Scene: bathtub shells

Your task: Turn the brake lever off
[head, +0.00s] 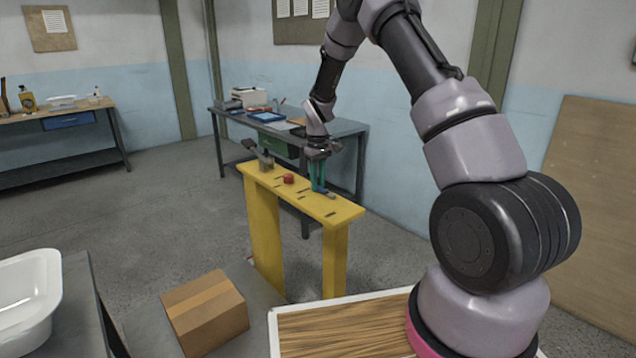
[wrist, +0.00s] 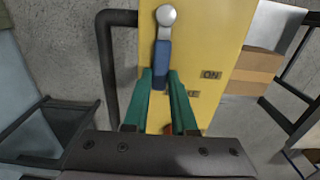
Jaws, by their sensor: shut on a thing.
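The lever with a blue grip (wrist: 162,52) and a round silver knob (wrist: 167,15) stands against the yellow panel in the wrist view. The lever's lower part is hidden between the fingers. In the head view, my gripper (head: 318,188) reaches down to the near right end of the yellow stand (head: 292,196), where the lever is small and mostly hidden.
A red knob (head: 289,178) and a dark fitting (head: 265,161) sit farther along the stand. A dark bent pipe (wrist: 108,60) runs left of the lever in the wrist view. A workbench (head: 345,128) stands behind; a cardboard box (head: 205,311) is in front. Floor to the left is clear.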

